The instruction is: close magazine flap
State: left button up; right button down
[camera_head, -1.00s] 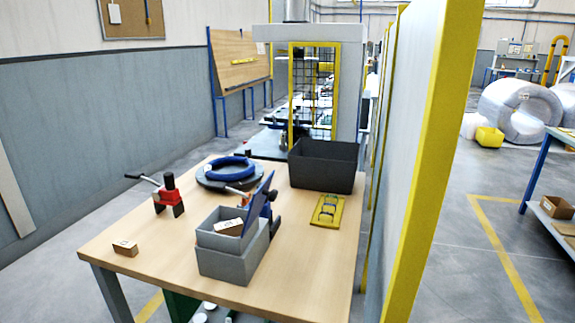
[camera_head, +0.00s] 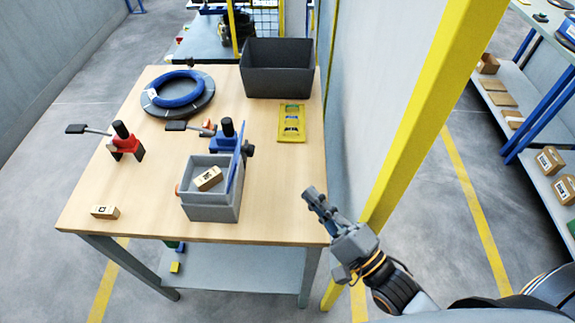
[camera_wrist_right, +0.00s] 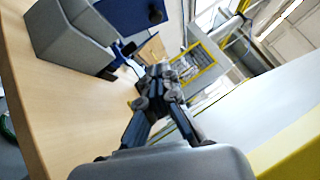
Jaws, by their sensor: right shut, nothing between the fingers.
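The magazine is a grey box (camera_head: 211,210) near the front edge of the wooden table. Its blue flap (camera_head: 236,172) stands upright, open, at the box's right side. A small wooden block (camera_head: 208,178) lies in the box's open top. In the right wrist view the grey box (camera_wrist_right: 68,38) and blue flap (camera_wrist_right: 125,14) show at the upper left. My right gripper (camera_head: 311,194) is shut and empty, to the right of the box and apart from it, by the table's right edge. Its fingers (camera_wrist_right: 158,72) also show in the right wrist view. My left gripper is not in view.
A red clamp (camera_head: 125,140) and a blue clamp (camera_head: 226,136) stand on the table. A blue coil (camera_head: 174,90), a black bin (camera_head: 279,70) and a yellow plate (camera_head: 291,124) are farther back. A yellow post (camera_head: 430,110) and wall panel bound the right side.

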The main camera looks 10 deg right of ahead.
jog(key=w+a+r+p, duration=0.4)
jog(key=w+a, duration=0.3)
jog(key=w, duration=0.1)
jog(key=shift+a, duration=0.35)
jog(key=shift+d, duration=0.1)
